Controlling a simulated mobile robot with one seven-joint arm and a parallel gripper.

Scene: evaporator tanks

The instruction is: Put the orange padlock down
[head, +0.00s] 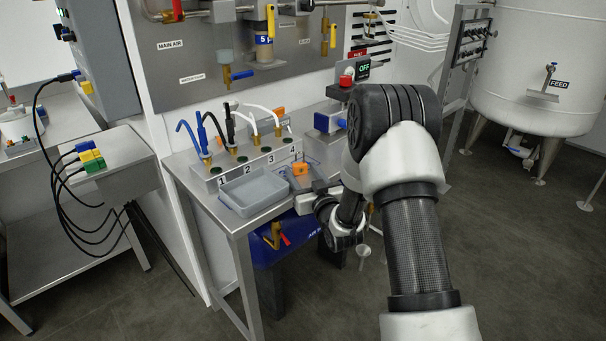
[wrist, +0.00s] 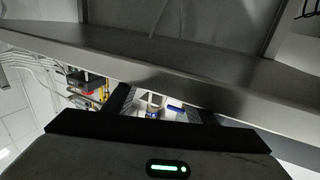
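An orange padlock (head: 300,170) shows in the head view near the front right of the steel bench, to the right of the grey tray. My gripper (head: 306,194) is close in front of it at the bench's front edge, partly hidden by my wrist. In the wrist view the two dark fingers of my gripper (wrist: 163,104) stand apart, and no orange shows between them. Whether the gripper touches the padlock cannot be told.
A grey tray (head: 256,191) and a numbered valve block (head: 222,177) with coloured hoses stand on the bench. Another orange item (head: 280,112) is behind. A blue container (head: 285,250) is under the bench. The bench edge (wrist: 160,68) crosses the wrist view closely.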

